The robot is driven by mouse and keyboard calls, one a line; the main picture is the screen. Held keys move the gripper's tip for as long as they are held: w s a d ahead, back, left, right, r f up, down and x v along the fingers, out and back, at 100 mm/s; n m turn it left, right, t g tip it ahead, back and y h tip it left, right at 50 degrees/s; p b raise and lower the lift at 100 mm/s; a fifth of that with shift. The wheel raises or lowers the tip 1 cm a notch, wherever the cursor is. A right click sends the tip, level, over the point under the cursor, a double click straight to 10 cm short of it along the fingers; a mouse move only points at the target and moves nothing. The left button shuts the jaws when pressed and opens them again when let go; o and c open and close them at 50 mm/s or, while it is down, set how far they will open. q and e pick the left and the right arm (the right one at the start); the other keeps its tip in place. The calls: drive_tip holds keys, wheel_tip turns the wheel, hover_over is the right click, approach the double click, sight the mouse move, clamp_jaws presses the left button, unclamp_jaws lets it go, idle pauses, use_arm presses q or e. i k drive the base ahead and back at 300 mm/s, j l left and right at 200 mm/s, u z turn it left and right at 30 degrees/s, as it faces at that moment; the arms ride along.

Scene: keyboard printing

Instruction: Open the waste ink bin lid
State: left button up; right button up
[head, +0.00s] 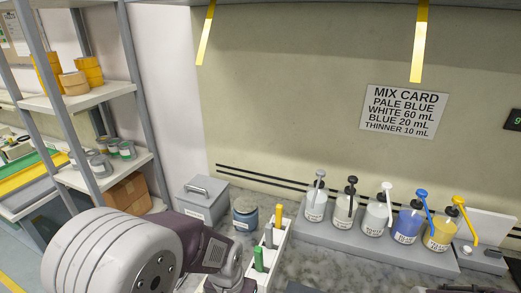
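A grey box with a bar handle on its lid, which looks like the waste ink bin (203,200), stands on the counter at the back left. Its lid is shut, and a white label on its front is too small to read. My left arm reaches in from the lower left, in front of the bin and partly over its lower edge. My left gripper's fingers are not visible; the arm runs out of the picture at the bottom. My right gripper is not in view.
A blue-grey jar (245,214) stands right of the bin. A white rack (277,243) holds green, grey and yellow-topped tools. Several pump bottles stand on a grey riser (335,238) at right. A metal shelf (88,96) is at left.

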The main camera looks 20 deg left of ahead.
sight(202, 190)
drive_tip(key=u, duration=1.2)
drive_tip(key=k+j+z, duration=0.15)
drive_tip(key=j, duration=0.3)
drive_tip(key=i+j+z, duration=0.1)
drive_tip(key=j+z, duration=0.2)
drive_tip(key=j, duration=0.65)
drive_tip(key=j+z, duration=0.3)
drive_tip(key=j, duration=0.65)
drive_tip(key=i+j+z, duration=0.25)
drive_tip(key=i+j, duration=0.15)
drive_tip(key=i+j+z, duration=0.3)
drive_tip(key=j, duration=0.25)
